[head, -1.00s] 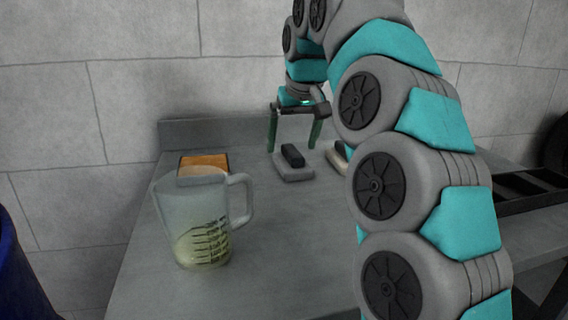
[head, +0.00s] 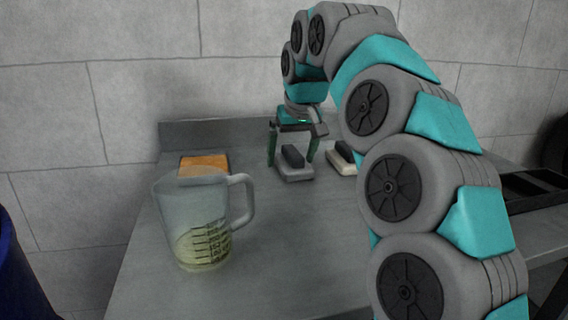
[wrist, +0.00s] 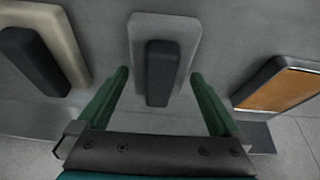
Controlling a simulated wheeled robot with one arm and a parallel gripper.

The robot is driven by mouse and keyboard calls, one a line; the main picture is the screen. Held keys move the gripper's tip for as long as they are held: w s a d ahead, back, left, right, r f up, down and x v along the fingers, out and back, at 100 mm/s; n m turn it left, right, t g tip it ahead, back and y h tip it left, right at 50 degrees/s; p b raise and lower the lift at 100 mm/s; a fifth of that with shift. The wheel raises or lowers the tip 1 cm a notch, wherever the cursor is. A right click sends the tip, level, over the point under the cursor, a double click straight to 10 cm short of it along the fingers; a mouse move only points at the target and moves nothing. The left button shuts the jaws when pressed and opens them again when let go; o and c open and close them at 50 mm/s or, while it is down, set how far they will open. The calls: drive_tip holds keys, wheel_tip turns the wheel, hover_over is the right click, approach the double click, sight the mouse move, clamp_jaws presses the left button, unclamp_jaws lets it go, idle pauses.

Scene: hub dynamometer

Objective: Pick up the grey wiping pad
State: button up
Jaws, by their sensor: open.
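The grey wiping pad (head: 297,174) lies flat on the table with its dark handle block (head: 292,156) on top. In the wrist view the grey pad (wrist: 182,28) lies ahead of and between my fingers, its dark handle (wrist: 161,72) between them near the tips. My gripper (head: 291,162) is open, pointing down, with one finger on each side of the handle and no visible contact. My gripper (wrist: 160,80) also shows empty in the wrist view.
A cream pad (head: 342,166) with a dark handle lies just right of the grey one; it also shows in the wrist view (wrist: 68,42). A clear jug (head: 195,215) stands front left, before an orange-topped block (head: 204,163). The front middle of the table (head: 280,250) is clear.

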idle(0.3)
drive_tip(key=c, duration=1.2)
